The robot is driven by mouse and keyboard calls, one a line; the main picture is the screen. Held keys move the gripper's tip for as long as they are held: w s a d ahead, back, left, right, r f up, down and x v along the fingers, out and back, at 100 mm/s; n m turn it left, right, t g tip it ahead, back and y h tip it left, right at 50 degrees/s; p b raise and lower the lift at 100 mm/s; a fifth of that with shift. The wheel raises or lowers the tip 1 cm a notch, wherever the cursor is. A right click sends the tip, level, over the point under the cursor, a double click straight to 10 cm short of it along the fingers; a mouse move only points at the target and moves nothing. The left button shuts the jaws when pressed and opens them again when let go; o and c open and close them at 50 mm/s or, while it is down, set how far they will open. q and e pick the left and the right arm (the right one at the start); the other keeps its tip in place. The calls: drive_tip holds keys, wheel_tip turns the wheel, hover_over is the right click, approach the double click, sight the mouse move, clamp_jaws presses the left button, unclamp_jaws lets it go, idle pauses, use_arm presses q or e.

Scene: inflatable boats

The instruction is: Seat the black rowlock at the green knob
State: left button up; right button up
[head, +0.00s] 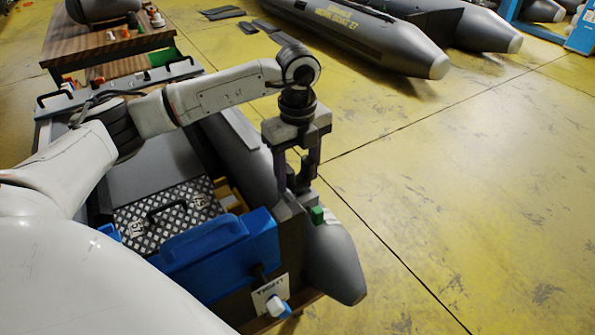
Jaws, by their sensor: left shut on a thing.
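The green knob (317,215) sits on top of the grey boat tube (335,255), near its tapered end and beside the boat's end board. My left gripper (299,188) points down just above and to the left of the green knob. Its fingers are shut on a small dark piece, the black rowlock, which is mostly hidden between the fingertips and blends with them. The fingertips are close to the grey fitting (288,208) beside the knob; I cannot tell whether the rowlock touches it. My right gripper is not in view.
A blue piece (220,250) sits on the end board, with a "TIGHT" label (270,293) and a white-blue knob (277,306) below. A checker-plate lid (165,218) with a black handle lies inside the boat. Other boats (365,35) rest behind. The yellow floor at right is clear.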

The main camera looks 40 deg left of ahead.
sight(298, 180)
use_arm(q)
drive_tip(key=shift+f+b, duration=0.3)
drive_tip(key=shift+f, duration=0.3)
drive_tip(key=o, duration=1.2)
drive_tip(key=shift+c, duration=0.2)
wheel_tip(298, 180, up, 10)
drive_tip(key=shift+r, duration=0.2)
